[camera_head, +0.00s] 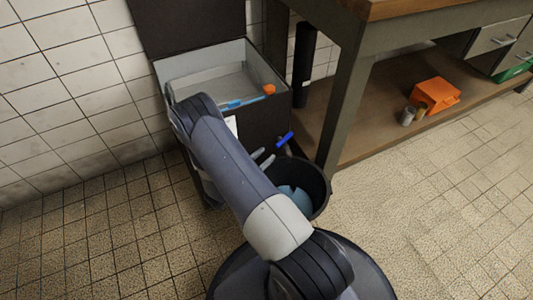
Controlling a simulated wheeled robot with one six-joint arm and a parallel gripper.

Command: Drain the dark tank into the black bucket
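The dark tank (262,122) stands against the tiled wall with its lid raised and a pale grey interior showing. A blue handle (285,139) sticks out low on its right front side. The black bucket (322,178) stands on the floor below the handle, against the tank. Light blue shows inside it; I cannot tell if it is water. My gripper (262,157) is in front of the tank, just left of and below the handle, above the bucket's left rim. Its two grey fingers look slightly apart with nothing between them. My arm hides the tank's lower front and part of the bucket.
An orange object (269,89) and a blue bar (242,102) are at the tank's front rim. A workbench (350,95) stands at right, its leg close to the bucket. An orange box (435,94) and small cans (408,117) sit on its lower shelf. The right floor is clear.

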